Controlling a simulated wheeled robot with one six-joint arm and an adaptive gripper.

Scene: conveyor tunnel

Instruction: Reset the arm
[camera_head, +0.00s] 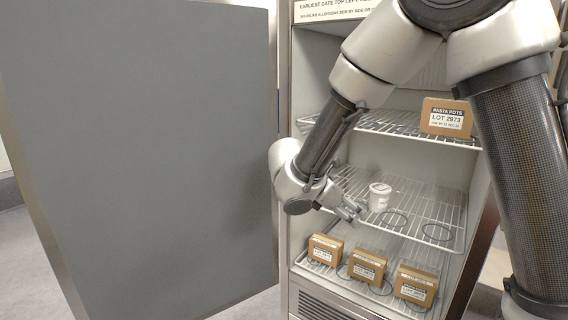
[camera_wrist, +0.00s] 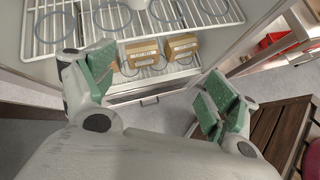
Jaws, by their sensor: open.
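My gripper (camera_head: 350,208) is open and empty at the front of the middle wire shelf in the head view. The arm reaches down across the open fridge from the upper right. A small white tub (camera_head: 380,197) stands upright on the middle shelf (camera_head: 440,205), just right of my gripper and apart from it in the picture. In the wrist view, the green-padded fingers of my gripper (camera_wrist: 160,90) are spread wide with nothing between them.
The grey door (camera_head: 140,150) stands open at left. Boxes sit on the bottom shelf (camera_head: 367,266), and one labelled PASTA POTS (camera_head: 447,117) on the upper shelf. Dark rings (camera_head: 438,232) mark the middle shelf. A brown slatted wooden surface (camera_wrist: 285,130) is right in the wrist view.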

